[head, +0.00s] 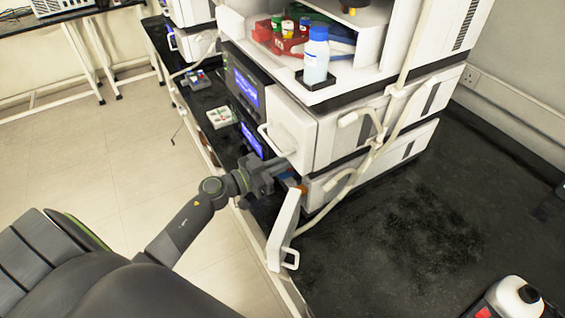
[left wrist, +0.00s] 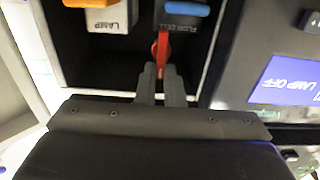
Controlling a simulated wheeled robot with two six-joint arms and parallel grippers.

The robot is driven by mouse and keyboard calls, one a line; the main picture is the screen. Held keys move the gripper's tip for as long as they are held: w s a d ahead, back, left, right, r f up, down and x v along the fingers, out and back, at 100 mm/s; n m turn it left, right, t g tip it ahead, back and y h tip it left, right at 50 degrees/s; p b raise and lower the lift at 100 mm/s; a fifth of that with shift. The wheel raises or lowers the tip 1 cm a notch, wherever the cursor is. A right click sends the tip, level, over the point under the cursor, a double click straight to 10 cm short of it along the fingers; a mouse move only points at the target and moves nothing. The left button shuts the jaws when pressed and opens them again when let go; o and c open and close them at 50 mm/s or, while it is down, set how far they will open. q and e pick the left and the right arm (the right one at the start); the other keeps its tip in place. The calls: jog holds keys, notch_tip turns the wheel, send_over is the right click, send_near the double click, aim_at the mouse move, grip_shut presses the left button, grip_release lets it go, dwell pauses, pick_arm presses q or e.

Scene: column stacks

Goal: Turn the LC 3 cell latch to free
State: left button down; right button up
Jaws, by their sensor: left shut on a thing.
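The red cell latch (left wrist: 162,45) shows in the left wrist view, just below the dark block labelled FLOW CELL (left wrist: 181,22) with a blue bar. It points roughly straight down in the picture. My left gripper (left wrist: 160,72) is shut on the latch's lower end. In the head view my left gripper (head: 284,168) reaches into the open bay of the lower unit of the near stack, and the latch is hidden there. My right gripper is in neither view.
The bay's white door (head: 284,230) hangs open beside my gripper. A white LAMP block (left wrist: 108,18) with an orange bar sits beside the flow cell. A screen (left wrist: 285,80) reads LAMP OFF. A blue-capped bottle (head: 316,57) stands on the stack. The bench (head: 400,240) at right is mostly clear.

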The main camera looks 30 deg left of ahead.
pick_arm(q)
jog(key=shift+s+d+f+m+p, duration=0.15)
jog(key=shift+d+f+m, duration=0.15)
jog(key=shift+m, duration=2.65)
jog(key=shift+s+d+f+m+p, duration=0.1)
jog(key=shift+s+d+f+m, duration=0.25)
jog(key=shift+m, duration=2.65)
jog(key=shift+d+f+m+p, duration=0.15)
jog(key=shift+f+m, duration=0.25)
jog(key=shift+m, duration=2.55)
jog(key=c, duration=1.5)
grip_release()
jog(key=shift+c, duration=0.2)
